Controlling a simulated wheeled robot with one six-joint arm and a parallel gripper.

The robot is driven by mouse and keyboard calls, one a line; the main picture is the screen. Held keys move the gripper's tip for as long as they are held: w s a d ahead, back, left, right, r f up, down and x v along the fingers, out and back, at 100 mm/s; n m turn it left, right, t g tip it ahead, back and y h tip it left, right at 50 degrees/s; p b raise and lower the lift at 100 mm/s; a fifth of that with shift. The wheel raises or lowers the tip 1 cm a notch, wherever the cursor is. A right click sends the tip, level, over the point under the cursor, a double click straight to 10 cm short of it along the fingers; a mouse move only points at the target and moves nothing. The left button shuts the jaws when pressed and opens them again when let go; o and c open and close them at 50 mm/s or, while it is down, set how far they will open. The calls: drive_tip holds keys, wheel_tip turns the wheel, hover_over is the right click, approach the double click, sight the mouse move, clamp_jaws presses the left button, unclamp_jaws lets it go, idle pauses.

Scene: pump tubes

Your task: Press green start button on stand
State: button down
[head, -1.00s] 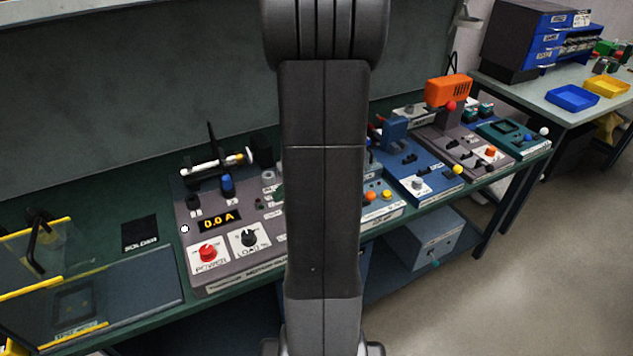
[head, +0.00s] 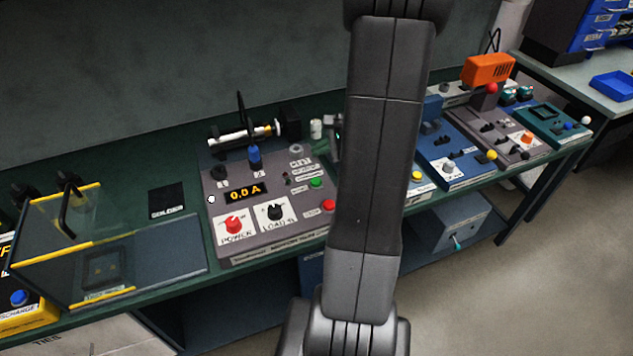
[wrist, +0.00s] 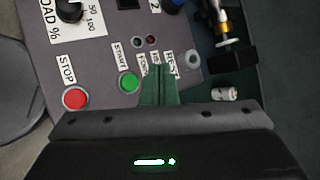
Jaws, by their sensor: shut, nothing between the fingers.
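The green start button (head: 316,183) is on the grey sloped panel of the stand (head: 292,238). In the wrist view the start button (wrist: 129,82) shows beside its START label, left of my gripper (wrist: 160,70). My gripper is shut and empty, its narrow greenish fingers pointing over the panel near the small labels. The fingers look apart from the button; their height above the panel is hard to judge. In the head view my gripper (head: 322,147) shows partly, beyond the button and beside my arm. The red stop button (wrist: 75,98) is farther left in the wrist view.
A pump tube assembly (head: 240,135) lies behind. A clear yellow-edged guard (head: 110,215) stands left. Other stations (head: 452,158) stand right, partly behind my arm.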

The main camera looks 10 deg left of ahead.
sight(320, 182)
wheel_tip(320, 182, down, 8)
drive_tip(key=b, duration=0.5)
drive_tip(key=shift+r+b, duration=0.1)
drive_tip(key=shift+b, duration=0.2)
idle(1.5)
drive_tip(key=shift+f+b, duration=0.4)
drive_tip(key=shift+f+b, duration=0.55)
drive_tip(key=shift+f, duration=0.05)
idle(0.7)
drive_tip(key=shift+r, duration=0.1)
drive_tip(key=shift+r+p, duration=0.75)
drive_tip(key=shift+r, duration=0.2)
drive_tip(key=shift+r+p, duration=1.9)
drive_tip(key=shift+r, duration=0.6)
